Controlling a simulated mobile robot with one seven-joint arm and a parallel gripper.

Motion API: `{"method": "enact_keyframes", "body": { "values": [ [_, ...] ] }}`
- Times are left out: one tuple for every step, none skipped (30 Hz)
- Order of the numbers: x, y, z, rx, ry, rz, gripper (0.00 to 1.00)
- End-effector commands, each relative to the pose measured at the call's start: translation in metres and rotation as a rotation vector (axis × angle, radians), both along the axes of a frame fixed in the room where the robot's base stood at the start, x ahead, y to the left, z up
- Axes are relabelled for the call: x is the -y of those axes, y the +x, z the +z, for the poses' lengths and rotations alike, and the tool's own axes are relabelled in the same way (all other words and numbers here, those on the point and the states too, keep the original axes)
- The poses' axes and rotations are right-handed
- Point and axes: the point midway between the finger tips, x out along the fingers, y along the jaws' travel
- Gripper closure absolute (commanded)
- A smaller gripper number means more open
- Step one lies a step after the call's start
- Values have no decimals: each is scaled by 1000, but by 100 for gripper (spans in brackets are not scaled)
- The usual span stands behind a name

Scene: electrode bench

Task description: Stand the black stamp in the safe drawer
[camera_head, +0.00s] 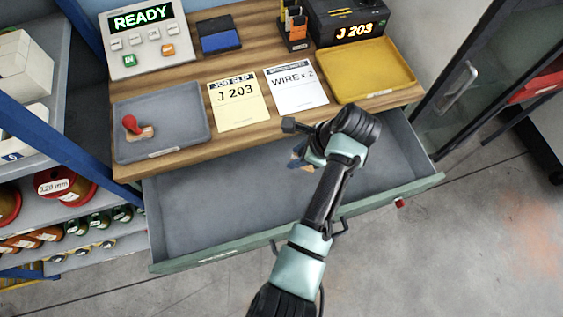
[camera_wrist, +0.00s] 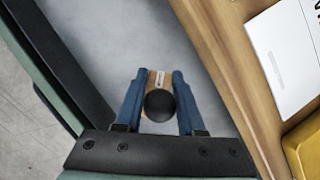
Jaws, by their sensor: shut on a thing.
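The black stamp, a wooden block with a round black knob (camera_wrist: 159,104), is between my gripper's blue fingers in the wrist view. My gripper (camera_wrist: 155,78) is shut on it. In the head view my gripper (camera_head: 300,158) is over the back middle of the open grey drawer (camera_head: 220,205), and my arm hides most of the stamp. The drawer has a green front and looks empty. It also fills the wrist view behind the fingers (camera_wrist: 120,35). I cannot tell whether the stamp touches the drawer floor.
On the wooden bench, a grey tray (camera_head: 185,105) holds a red stamp (camera_head: 131,126). A job slip (camera_head: 237,106), a wire note (camera_head: 297,92) and an empty yellow tray (camera_head: 365,70) lie beside it. The drawer's left part is clear. A spool rack (camera_head: 50,220) stands left.

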Motion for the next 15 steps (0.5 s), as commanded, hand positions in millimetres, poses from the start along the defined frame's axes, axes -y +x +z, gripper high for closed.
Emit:
{"method": "enact_keyframes", "body": {
  "values": [
    [0, -2, -17, -7, 2, 1, 100],
    [0, -1, -25, -6, 2, 1, 100],
    [0, -2, -36, -6, 2, 1, 100],
    [0, -1, -45, -6, 2, 2, 100],
    [-1, -1, -53, -6, 3, 2, 100],
    [-1, -1, -63, -6, 3, 2, 100],
    [0, -1, -71, -4, 3, 1, 100],
    [0, -1, -78, -4, 3, 1, 100],
    [0, -1, -86, -3, 3, 1, 100],
    [0, -1, -92, -3, 2, 0, 100],
    [0, -1, -97, -4, 2, 1, 100],
    [0, 0, -102, -2, 2, 0, 100],
    [0, 0, -106, -3, 1, 1, 100],
    [0, 0, -108, -1, 0, 2, 100],
    [0, 0, -110, -1, 0, 3, 100]
  ]
}}
